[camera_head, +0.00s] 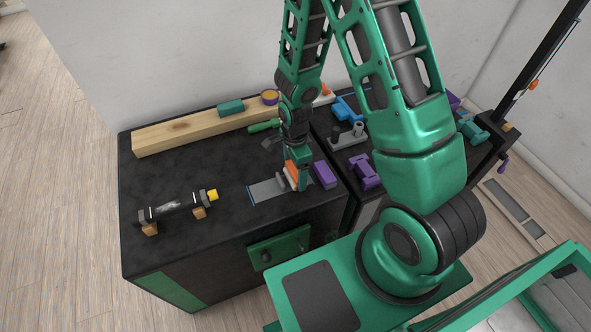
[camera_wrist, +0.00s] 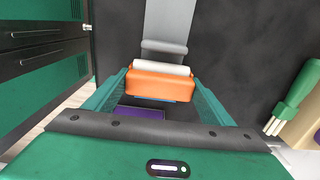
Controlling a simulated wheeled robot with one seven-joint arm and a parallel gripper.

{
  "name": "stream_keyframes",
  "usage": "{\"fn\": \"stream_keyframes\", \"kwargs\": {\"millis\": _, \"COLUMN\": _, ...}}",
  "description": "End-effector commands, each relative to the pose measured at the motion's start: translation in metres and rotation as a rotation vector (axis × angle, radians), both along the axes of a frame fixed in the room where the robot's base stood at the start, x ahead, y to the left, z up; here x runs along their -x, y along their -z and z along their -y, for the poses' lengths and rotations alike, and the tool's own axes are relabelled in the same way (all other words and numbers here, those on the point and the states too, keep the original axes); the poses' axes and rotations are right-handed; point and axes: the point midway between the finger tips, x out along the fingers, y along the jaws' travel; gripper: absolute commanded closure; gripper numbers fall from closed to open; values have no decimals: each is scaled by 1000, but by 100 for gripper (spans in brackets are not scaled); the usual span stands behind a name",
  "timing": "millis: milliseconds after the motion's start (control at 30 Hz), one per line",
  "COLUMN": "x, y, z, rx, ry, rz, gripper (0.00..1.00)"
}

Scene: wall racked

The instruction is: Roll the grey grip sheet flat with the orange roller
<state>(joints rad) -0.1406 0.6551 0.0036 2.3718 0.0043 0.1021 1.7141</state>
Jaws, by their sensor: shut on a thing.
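The grey grip sheet (camera_head: 265,189) lies on the black bench top, with a blue strip along its left end. In the wrist view the sheet (camera_wrist: 167,22) runs away from me, with a curled or raised band just ahead of the roller. The orange roller (camera_wrist: 158,86) sits between my fingers, its pale cylinder towards the sheet. My gripper (camera_head: 297,176) points down and is shut on the roller at the sheet's right end. Whether the cylinder touches the sheet is hard to tell.
A wooden beam (camera_head: 190,132) lies along the back. A purple block (camera_head: 325,174) stands just right of my gripper.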

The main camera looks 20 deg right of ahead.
Motion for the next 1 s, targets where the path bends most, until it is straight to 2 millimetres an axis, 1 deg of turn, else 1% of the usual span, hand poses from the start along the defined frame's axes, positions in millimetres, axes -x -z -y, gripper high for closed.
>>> {"fn": "stream_keyframes", "kwargs": {"millis": 300, "x": 0, "y": 0, "z": 2, "rx": 0, "ry": 1, "rz": 0, "gripper": 48}}
{"fn": "stream_keyframes", "kwargs": {"millis": 533, "x": 0, "y": 0, "z": 14, "rx": 0, "ry": 2, "rz": 0, "gripper": 48}}
{"fn": "stream_keyframes", "kwargs": {"millis": 767, "x": 0, "y": 0, "z": 20, "rx": 0, "ry": 2, "rz": 0, "gripper": 48}}
{"fn": "stream_keyframes", "kwargs": {"millis": 1000, "x": 0, "y": 1, "z": 33, "rx": 1, "ry": 2, "rz": 0, "gripper": 48}}
